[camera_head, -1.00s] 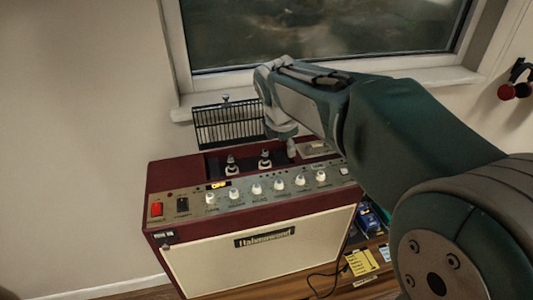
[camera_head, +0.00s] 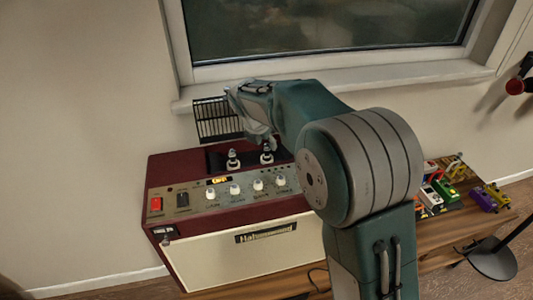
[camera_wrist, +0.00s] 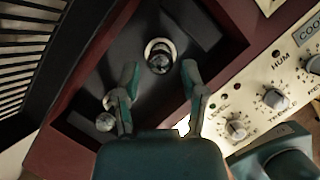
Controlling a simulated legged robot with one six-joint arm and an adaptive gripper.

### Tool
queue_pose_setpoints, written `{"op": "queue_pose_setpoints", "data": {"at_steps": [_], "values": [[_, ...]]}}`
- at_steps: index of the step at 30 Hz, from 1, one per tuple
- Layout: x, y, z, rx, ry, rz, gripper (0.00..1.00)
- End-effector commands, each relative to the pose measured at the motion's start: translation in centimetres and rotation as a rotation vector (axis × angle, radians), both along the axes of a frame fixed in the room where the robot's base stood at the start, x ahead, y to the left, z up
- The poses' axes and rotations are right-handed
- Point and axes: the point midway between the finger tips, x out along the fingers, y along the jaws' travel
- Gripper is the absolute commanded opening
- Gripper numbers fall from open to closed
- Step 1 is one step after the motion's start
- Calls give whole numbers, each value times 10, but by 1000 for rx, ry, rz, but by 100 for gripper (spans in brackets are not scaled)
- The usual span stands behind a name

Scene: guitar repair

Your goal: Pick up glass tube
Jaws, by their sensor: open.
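Two small glass tubes stand upright in the dark recess on top of a red amplifier (camera_head: 165,172). In the head view, the left tube (camera_head: 233,160) is clear of my arm and the right tube (camera_head: 267,156) is just below my gripper (camera_head: 265,143). In the wrist view, my gripper (camera_wrist: 160,76) is open, with its two fingers spread. One tube (camera_wrist: 160,56) is seen nearly end-on in a pale ring socket, ahead of the gap between the fingertips. The other tube (camera_wrist: 105,121) is beside the left finger. Nothing is held.
A black wire grille (camera_head: 216,120) stands behind the recess, below the window sill. The knobbed control panel (camera_head: 215,196) runs along the front edge. Small colourful pedals (camera_head: 447,190) sit on the wooden table (camera_head: 437,235) at the right. The recess walls are close around the tubes.

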Motion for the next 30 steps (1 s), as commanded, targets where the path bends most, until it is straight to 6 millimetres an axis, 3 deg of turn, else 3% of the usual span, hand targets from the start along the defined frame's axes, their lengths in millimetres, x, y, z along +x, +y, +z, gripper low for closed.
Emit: {"op": "queue_pose_setpoints", "data": {"at_steps": [8,15,16,18,19,30], "values": [[13,-7,-39,-1,3,-1,54],[15,-7,-42,0,0,0,54],[15,-7,-42,0,0,-1,50],[15,-7,-42,0,0,-1,18],[15,-7,-42,0,0,-1,9],[15,-7,-42,0,1,-1,8]]}}
